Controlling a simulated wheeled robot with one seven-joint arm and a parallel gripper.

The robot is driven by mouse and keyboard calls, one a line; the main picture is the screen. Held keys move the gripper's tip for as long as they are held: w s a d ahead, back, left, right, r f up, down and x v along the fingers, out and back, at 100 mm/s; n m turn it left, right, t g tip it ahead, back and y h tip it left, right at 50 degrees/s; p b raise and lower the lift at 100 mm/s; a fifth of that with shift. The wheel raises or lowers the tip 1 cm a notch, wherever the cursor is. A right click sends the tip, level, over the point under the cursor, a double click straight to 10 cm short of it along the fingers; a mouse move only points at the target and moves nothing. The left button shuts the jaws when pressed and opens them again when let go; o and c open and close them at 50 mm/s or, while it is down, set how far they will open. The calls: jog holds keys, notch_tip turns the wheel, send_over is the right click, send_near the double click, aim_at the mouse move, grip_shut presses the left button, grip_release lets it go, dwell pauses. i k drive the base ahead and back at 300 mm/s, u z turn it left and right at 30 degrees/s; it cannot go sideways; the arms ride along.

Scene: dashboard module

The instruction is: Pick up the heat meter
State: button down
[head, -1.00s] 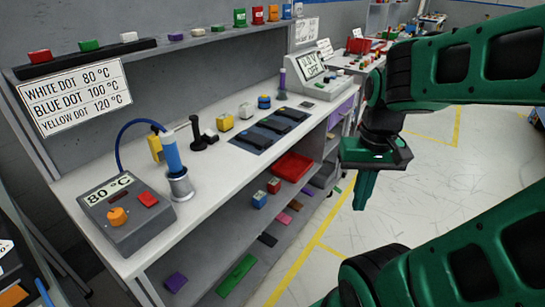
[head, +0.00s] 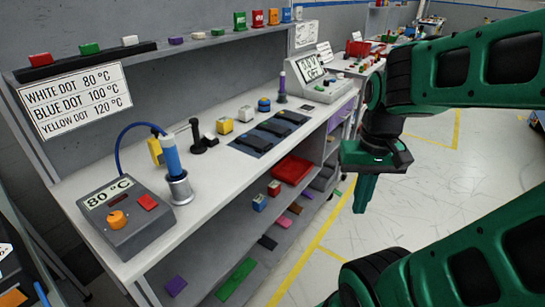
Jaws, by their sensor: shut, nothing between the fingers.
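My gripper (head: 364,192) hangs at the right of the view, over the floor beside the workbench (head: 215,192). It points down, its fingers are shut, and nothing is between them. No thing is clearly labelled as a heat meter. A small yellow device (head: 155,150) stands near the back of the bench at the left, partly hidden behind a blue-handled tool (head: 171,158); it may be the heat meter, but I cannot tell for sure. My gripper is far to the right of it, apart from the bench.
A grey control box (head: 125,222) showing 80 °C stands at the front left of the bench. A black stand (head: 197,138), small blocks and a dark pad (head: 262,138) lie along the bench. A red tray (head: 292,170) is on the shelf below. The floor around my gripper is clear.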

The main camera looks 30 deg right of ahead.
aim_at(274, 188)
jog(key=k, duration=1.3)
jog(key=z, duration=0.3)
jog(key=i, duration=1.8)
jog(key=u, duration=0.45)
